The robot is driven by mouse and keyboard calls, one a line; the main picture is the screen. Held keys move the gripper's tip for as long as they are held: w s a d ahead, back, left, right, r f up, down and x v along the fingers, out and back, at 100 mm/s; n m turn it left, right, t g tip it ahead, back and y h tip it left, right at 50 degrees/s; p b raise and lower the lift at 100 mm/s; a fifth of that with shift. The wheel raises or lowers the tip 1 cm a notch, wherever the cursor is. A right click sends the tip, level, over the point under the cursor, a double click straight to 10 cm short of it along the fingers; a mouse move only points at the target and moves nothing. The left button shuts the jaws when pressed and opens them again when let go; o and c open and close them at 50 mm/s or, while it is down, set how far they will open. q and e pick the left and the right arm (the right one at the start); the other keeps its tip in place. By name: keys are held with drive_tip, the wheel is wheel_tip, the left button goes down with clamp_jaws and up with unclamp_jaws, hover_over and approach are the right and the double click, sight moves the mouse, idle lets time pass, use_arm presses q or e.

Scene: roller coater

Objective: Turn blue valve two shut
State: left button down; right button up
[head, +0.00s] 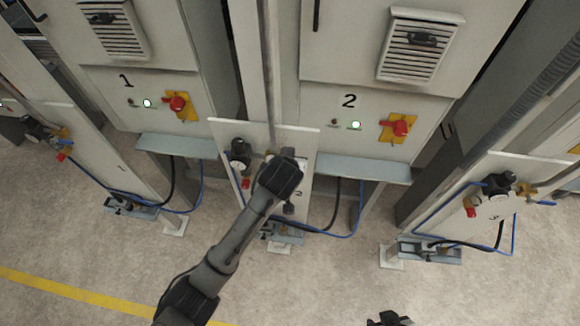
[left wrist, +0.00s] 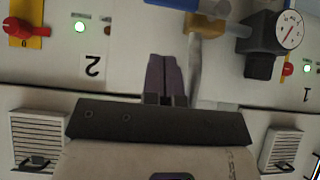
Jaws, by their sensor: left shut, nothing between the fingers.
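The white post panel of unit two (head: 308,140) stands at the middle in the head view, with a dark regulator (head: 239,155) at its left. My left gripper (head: 292,187) is in front of this panel and hides the valve there. In the left wrist view, which is upside down, a blue handle (left wrist: 188,5) on a brass body (left wrist: 206,27) is cut by the top edge. The left gripper's fingers (left wrist: 165,62) are together and empty, below and left of the brass body in that picture. I see no contact with the handle.
A pressure gauge (left wrist: 290,30) is beside the brass fitting. Cabinets with red switches (head: 177,103) (head: 400,127) stand behind. Another valve post (head: 492,200) is at right. Blue hoses (head: 357,215) hang below. A dark part, perhaps my right gripper (head: 390,319), is cut by the bottom edge.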

use_arm(q)
drive_tip(key=shift+w+d+f+p, duration=0.1)
drive_tip(key=shift+w+f+p, duration=0.1)
drive_tip(key=shift+f, duration=0.65)
drive_tip(key=shift+w+a+f+p, duration=0.1)
drive_tip(key=shift+w+f+p, duration=0.05)
drive_tip(key=shift+f, duration=0.7)
drive_tip(key=shift+w+d+f+p, duration=0.1)
drive_tip(key=shift+w+f+p, duration=0.1)
drive_tip(key=shift+f, duration=0.65)
